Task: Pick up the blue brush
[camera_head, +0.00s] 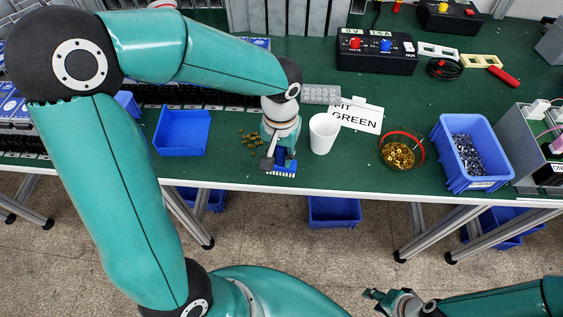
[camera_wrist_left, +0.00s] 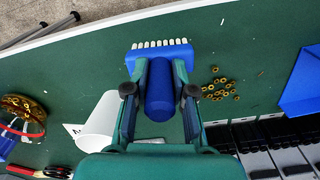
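The blue brush (camera_head: 284,168) is at the front edge of the green table, its handle up and its white bristles low. In the left wrist view the blue brush (camera_wrist_left: 160,92) shows its handle between my left fingers and its bristle head just beyond the tips. My left gripper (camera_head: 280,157) points down at it; in the wrist view both fingers of the left gripper (camera_wrist_left: 160,72) lie against the handle sides. Whether the bristles touch the table is unclear. My right gripper (camera_head: 374,300) is low in front of the table, away from the brush; its opening is unclear.
A white cup (camera_head: 323,133) and small brass rings (camera_head: 250,141) are close to the brush. A white sign (camera_head: 356,117), a glass bowl (camera_head: 402,150) and a blue bin of metal parts (camera_head: 470,151) stand right. An empty blue bin (camera_head: 181,131) is left.

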